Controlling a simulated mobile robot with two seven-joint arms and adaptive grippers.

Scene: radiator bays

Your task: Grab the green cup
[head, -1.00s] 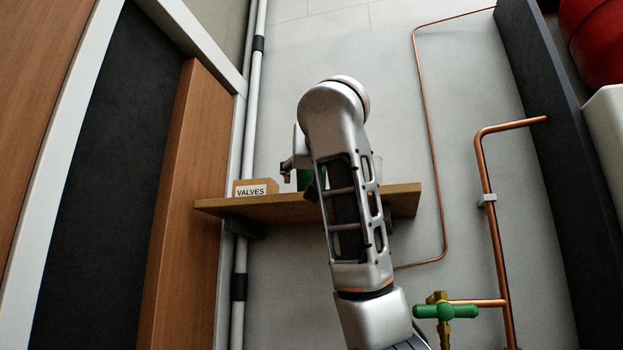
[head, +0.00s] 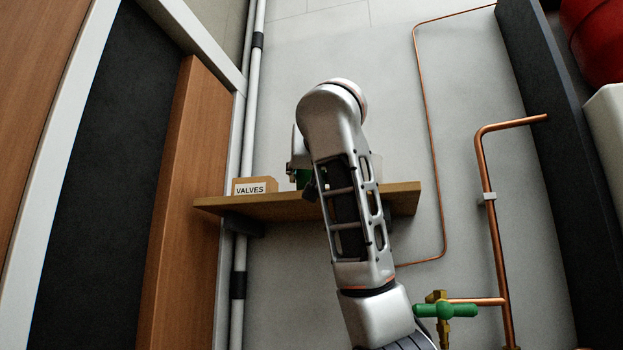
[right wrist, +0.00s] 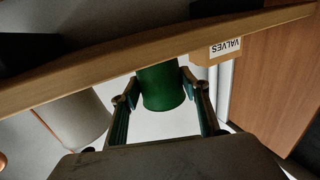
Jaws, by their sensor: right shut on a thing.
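The green cup (head: 302,179) is on the wooden shelf (head: 268,207) in the head view, mostly hidden behind my right arm. In the right wrist view the green cup (right wrist: 161,90) sits between the two fingers of my right gripper (right wrist: 160,86), with a finger against each side. My right gripper is shut on it. In the head view only a small part of the right gripper (head: 295,166) shows beside the cup. My left gripper is in neither view.
A cardboard box labelled VALVES (head: 254,187) stands on the shelf left of the cup. A pale container (right wrist: 76,121) is on the other side of the gripper. Copper pipes (head: 489,180) and a green-handled valve (head: 446,311) are at the right.

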